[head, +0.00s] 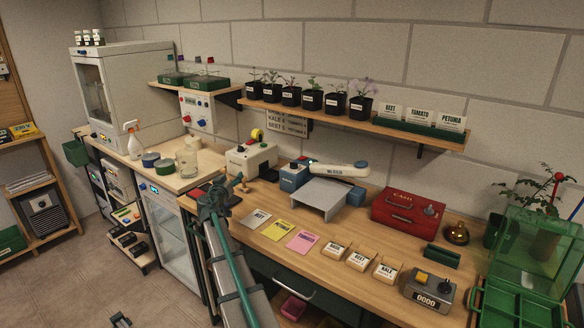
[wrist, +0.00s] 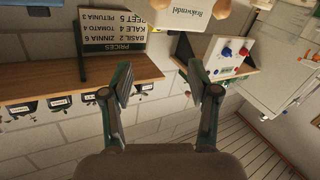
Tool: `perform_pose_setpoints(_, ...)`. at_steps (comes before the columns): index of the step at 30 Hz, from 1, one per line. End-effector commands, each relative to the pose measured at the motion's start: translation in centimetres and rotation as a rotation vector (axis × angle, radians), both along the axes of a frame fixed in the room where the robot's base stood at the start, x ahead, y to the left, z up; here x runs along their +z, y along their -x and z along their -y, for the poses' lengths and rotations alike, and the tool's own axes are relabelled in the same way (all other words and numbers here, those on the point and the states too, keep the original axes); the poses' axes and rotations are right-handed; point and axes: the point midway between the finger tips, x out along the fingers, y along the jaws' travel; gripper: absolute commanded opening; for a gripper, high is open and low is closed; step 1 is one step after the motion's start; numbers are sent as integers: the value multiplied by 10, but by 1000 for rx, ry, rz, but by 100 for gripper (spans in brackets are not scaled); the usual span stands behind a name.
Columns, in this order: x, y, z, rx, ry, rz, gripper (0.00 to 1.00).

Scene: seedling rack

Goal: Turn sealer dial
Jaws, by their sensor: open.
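The blue sealer (head: 294,178) with a long white arm (head: 340,169) stands on the wooden bench, behind a grey sloped platform (head: 318,196). A small dark fitting shows on top of its blue body, but I cannot tell if it is the dial. My gripper (head: 217,190) is over the bench's left part, left of the sealer and apart from it. In the wrist view my gripper (wrist: 165,90) is open and empty, its two fingers spread. The sealer is not recognisable in that view, which looks toward the wall upside down.
A red cash box (head: 407,208) is to the right. Seed packets and coloured cards lie in front. A shelf of potted seedlings (head: 312,102) hangs above; the price sign (wrist: 112,45) shows in the wrist view.

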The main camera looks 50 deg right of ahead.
Motion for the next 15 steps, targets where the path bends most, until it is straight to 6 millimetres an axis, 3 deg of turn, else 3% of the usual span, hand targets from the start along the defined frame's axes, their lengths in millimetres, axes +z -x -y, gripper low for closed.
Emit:
perform_pose_setpoints(1, -5, 25, 27, -57, -11, 33, 60)
perform_pose_setpoints(6, 1, 88, 92, -201, -27, 154, 60)
perform_pose_setpoints(10, 5, 119, 119, -268, -28, 213, 60)
perform_pose_setpoints(15, 8, 133, 133, -297, -29, 244, 60)
